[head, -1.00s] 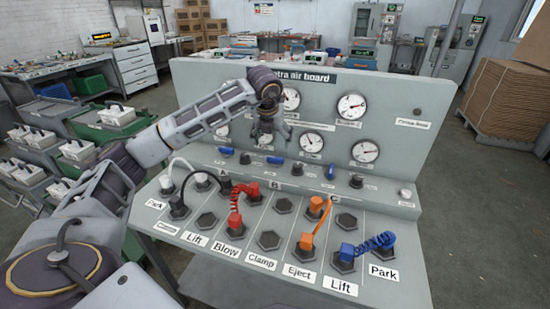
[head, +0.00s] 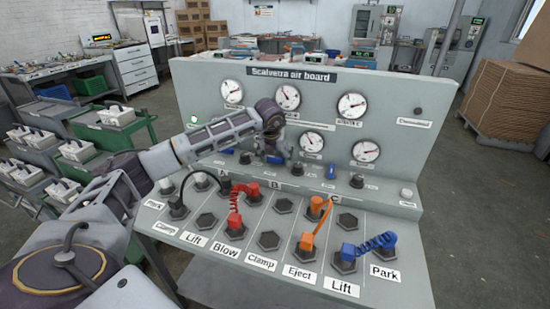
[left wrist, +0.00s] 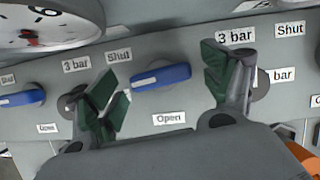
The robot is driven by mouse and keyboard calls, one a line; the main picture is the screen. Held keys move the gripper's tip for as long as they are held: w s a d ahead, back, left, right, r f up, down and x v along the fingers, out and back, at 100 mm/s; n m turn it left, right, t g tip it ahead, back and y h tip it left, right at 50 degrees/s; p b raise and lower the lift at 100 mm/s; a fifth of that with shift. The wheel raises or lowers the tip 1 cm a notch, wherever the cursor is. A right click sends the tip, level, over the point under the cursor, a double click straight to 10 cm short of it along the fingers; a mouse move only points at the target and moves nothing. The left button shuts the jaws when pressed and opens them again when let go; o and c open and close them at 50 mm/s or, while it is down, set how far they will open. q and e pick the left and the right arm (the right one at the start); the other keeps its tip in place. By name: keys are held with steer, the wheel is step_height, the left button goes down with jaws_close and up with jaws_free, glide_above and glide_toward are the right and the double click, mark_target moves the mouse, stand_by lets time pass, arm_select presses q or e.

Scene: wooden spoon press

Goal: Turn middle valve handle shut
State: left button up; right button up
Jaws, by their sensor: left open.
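The middle valve handle (head: 274,160) is a blue lever on the board's lower ledge, partly hidden by my gripper. In the left wrist view the same handle (left wrist: 161,76) lies nearly level, its right end tilted slightly up. A "Shut" label (left wrist: 118,57) is at its upper left and an "Open" label (left wrist: 168,118) below it. My left gripper (head: 276,153) is open and empty. Its green-padded fingers stand on either side of the handle, with a visible gap; contact with the board cannot be told. My right gripper is not in view.
Blue handles stand to the left (head: 226,150) and right (head: 331,172). Dark knobs sit between them, beside my fingers. Round gauges (head: 312,143) are above. Below are sockets with red (head: 235,200), orange (head: 322,220) and blue (head: 375,243) hoses.

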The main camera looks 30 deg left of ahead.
arm_select(q)
steer(key=shift+c, duration=0.5)
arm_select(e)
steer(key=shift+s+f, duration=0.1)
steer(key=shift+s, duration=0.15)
arm_select(q)
steer(key=c, duration=0.9)
